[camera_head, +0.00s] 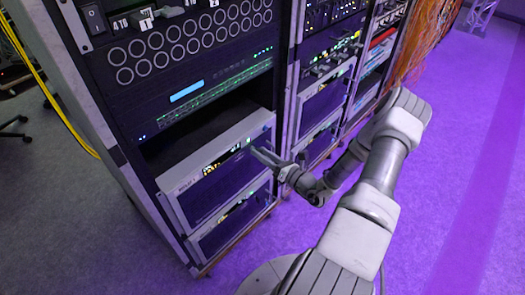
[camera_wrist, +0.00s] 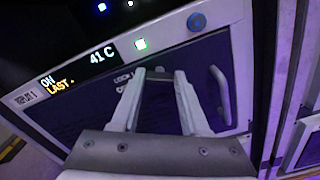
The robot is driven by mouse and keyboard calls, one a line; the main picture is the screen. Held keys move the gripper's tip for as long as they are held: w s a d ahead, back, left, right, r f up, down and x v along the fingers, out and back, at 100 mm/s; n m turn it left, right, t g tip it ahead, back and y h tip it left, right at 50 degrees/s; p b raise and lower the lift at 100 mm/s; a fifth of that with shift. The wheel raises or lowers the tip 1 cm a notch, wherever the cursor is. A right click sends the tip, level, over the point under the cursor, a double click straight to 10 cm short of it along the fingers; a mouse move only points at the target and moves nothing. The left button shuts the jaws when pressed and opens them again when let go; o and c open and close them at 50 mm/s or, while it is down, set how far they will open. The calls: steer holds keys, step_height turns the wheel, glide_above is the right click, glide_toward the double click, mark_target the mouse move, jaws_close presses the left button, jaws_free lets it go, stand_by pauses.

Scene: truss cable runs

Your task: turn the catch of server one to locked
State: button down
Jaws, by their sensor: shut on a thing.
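A server (camera_head: 215,188) with a pale frame and a dark front sits low in the left rack; which number it bears is too small to read. In the wrist view its dark front panel (camera_wrist: 75,115) fills the middle, with partly hidden lettering beside my left finger. My gripper (camera_head: 257,153) reaches the right part of this front. In the wrist view my gripper (camera_wrist: 160,76) has its fingertips on a small catch (camera_wrist: 160,73), shut on it. The fingers hide most of the catch, so its turned position cannot be told.
A lit display (camera_wrist: 62,83) reads "ON", "LAST." and "41 C". A blue round button (camera_wrist: 197,20) and a curved handle (camera_wrist: 220,95) are near my fingers. Another server (camera_head: 230,228) sits below. Orange cables (camera_head: 418,40) hang at the right; purple floor is open there.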

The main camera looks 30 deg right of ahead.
steer(key=m+p, duration=0.1)
steer(key=m, duration=0.3)
steer(key=m+p, duration=0.1)
steer(key=m, duration=0.3)
steer(key=m+p, duration=0.1)
steer(key=m, duration=0.3)
steer(key=shift+f+m, duration=0.25)
steer(key=shift+m, duration=0.05)
stand_by(0.4)
steer(key=shift+c, duration=2)
jaws_free()
steer(key=shift+d, duration=0.1)
steer(key=p+v, duration=0.2)
steer(key=v, duration=1.5)
steer(key=shift+s, duration=0.15)
steer(key=shift+r, duration=0.1)
